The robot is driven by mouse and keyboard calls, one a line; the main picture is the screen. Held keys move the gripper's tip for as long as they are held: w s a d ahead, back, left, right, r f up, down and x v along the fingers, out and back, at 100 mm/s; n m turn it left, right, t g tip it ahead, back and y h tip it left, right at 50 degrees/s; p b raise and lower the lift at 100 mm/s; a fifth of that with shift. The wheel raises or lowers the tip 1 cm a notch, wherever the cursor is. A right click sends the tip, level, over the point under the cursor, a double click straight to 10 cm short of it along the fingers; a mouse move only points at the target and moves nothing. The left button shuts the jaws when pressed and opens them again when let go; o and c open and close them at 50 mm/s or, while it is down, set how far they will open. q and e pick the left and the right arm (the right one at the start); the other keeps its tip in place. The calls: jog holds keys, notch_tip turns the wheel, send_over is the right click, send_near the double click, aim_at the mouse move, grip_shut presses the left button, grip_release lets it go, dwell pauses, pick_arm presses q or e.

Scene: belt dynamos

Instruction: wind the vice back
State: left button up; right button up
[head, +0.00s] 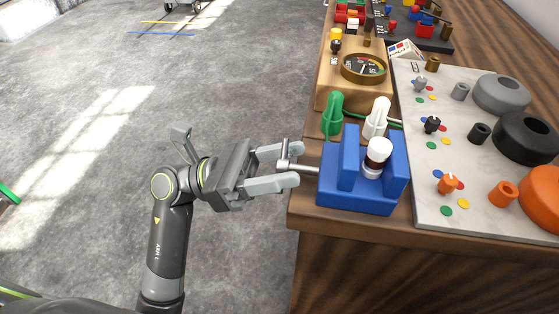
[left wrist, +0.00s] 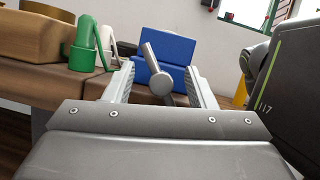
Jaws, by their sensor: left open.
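My left gripper (head: 297,165) is open, with one finger on either side of the handle. In the left wrist view the handle (left wrist: 160,82) stands tilted between the two fingers (left wrist: 162,80), with the blue vice (left wrist: 172,49) behind it. I cannot tell whether a finger touches the handle. My right gripper is not in view.
A wooden box with a round gauge (head: 364,68) is further back. A pale board (head: 470,215) with knobs and wheels lies on the right.

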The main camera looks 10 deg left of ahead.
pick_arm(q)
jog(key=b+v, duration=0.2)
jog(key=v, duration=1.5)
jog(key=shift+a, duration=0.25)
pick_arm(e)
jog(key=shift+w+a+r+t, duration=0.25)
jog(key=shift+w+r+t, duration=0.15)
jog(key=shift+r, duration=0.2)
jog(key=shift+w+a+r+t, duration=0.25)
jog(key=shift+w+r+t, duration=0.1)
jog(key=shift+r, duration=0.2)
pick_arm(q)
jog(key=shift+c, duration=0.8)
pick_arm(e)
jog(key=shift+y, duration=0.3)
